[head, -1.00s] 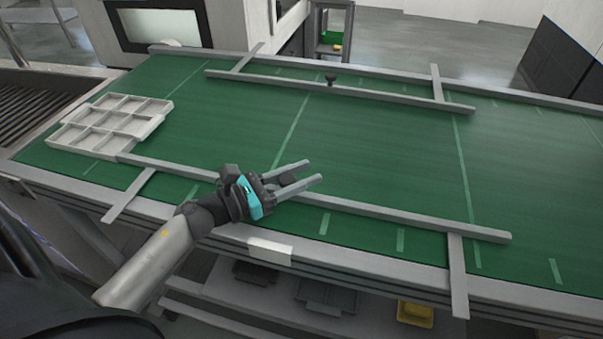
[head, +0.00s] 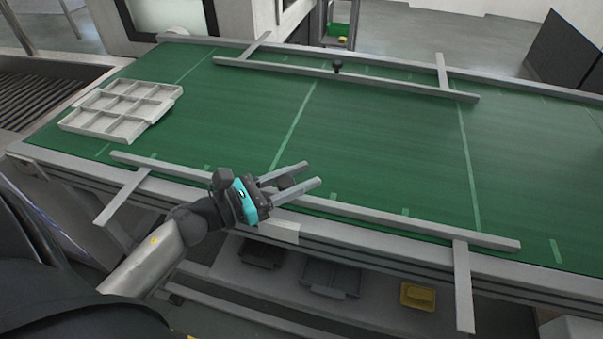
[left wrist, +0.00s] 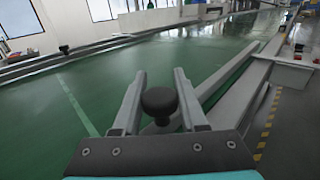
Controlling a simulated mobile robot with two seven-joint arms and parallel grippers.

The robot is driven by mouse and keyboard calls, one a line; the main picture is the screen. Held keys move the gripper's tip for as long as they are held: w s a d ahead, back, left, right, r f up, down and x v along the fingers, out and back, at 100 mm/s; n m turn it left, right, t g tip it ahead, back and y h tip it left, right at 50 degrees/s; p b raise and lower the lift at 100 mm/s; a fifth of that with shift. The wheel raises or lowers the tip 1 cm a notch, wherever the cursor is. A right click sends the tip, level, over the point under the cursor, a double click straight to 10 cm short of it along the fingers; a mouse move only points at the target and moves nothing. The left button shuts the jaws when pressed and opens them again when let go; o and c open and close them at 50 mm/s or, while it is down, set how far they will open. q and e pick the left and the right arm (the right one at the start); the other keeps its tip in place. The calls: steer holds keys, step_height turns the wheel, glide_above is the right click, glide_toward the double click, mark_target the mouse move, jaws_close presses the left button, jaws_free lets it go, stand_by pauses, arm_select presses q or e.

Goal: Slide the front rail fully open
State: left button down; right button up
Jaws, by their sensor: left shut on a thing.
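The front rail (head: 400,219) is a long grey bar lying along the near side of the green belt, close to the front edge. Its two cross arms stick out over that edge at the left (head: 122,197) and right (head: 463,290). My left gripper (head: 307,174) is shut on the rail's dark knob (head: 287,183). In the left wrist view the round black knob (left wrist: 160,102) sits between the two grey fingers, with the rail (left wrist: 225,75) running away behind it. The gripper hides part of the rail. My right gripper is not in view.
A pale compartment tray (head: 125,108) lies at the belt's left end. The back rail (head: 400,86), with its own black knob (head: 337,66), lies along the far side. The belt between the rails is clear. A yellow bin (head: 418,296) sits on the shelf below.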

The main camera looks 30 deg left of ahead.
arm_select(q)
steer(key=shift+s+d+f, duration=0.15)
steer(key=shift+d, duration=0.1)
steer(key=c, duration=0.7)
jaws_free()
steer(key=shift+o, duration=1.1)
steer(key=shift+a, duration=0.1)
arm_select(e)
steer(key=shift+w, duration=0.65)
arm_select(q)
steer(key=shift+a, duration=0.1)
arm_select(e)
steer(key=shift+s, duration=0.1)
arm_select(q)
steer(key=shift+s+a, duration=0.15)
steer(key=shift+s, duration=0.15)
steer(key=b+v, duration=0.2)
steer(key=v, duration=1.2)
steer(key=shift+a, duration=0.15)
arm_select(e)
steer(key=shift+s+f, duration=0.15)
steer(key=shift+f, duration=0.8)
arm_select(q)
steer(key=shift+s, duration=0.2)
